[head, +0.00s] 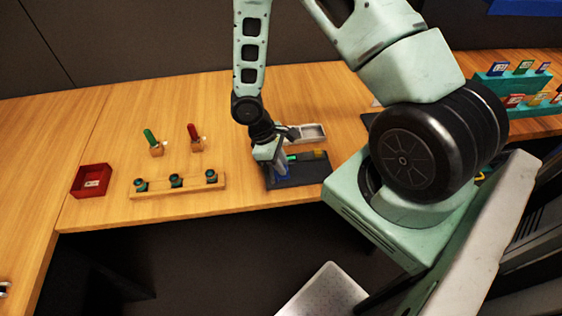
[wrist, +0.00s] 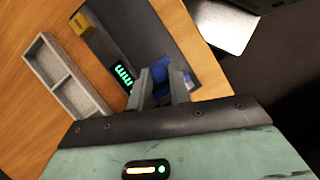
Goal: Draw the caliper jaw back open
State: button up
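The caliper rests on a dark base plate (head: 300,180) near the table's front edge. It has a green lit readout (head: 292,157), which also shows in the wrist view (wrist: 123,75), and a blue part (wrist: 184,78), seemingly the jaw. A yellow block (head: 320,154) sits at the plate's far end and shows in the wrist view (wrist: 82,24). My gripper (head: 281,174) is down at the blue part. In the wrist view its fingers (wrist: 160,80) stand a little apart, with blue showing between and beyond them. Whether they touch the blue part is hidden.
A grey two-compartment tray (head: 310,133) lies just behind the plate. To the left are a wooden rail (head: 177,187) with dark knobs, a green-handled piece (head: 151,138), a red-handled piece (head: 194,133) and a red box (head: 92,181). A teal card rack (head: 510,85) stands far right.

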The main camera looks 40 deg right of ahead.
aim_at(298, 172)
grip_shut()
jog(key=shift+s+d+b, duration=0.25)
jog(key=shift+s+d, duration=0.2)
jog(key=shift+d, duration=0.25)
jog(key=shift+s+d+b, duration=0.3)
jog(key=shift+s+d, duration=0.1)
jog(key=shift+d, duration=0.25)
jog(key=shift+s+d+b, duration=0.25)
jog(key=shift+s+d, duration=0.2)
jog(key=shift+d, duration=0.25)
jog(key=shift+o, duration=2.1)
grip_release()
jog(key=shift+d, duration=0.1)
jog(key=v, duration=1.7)
jog(key=shift+a, duration=0.2)
jog(key=shift+w+r, duration=0.1)
jog(key=shift+w, duration=0.05)
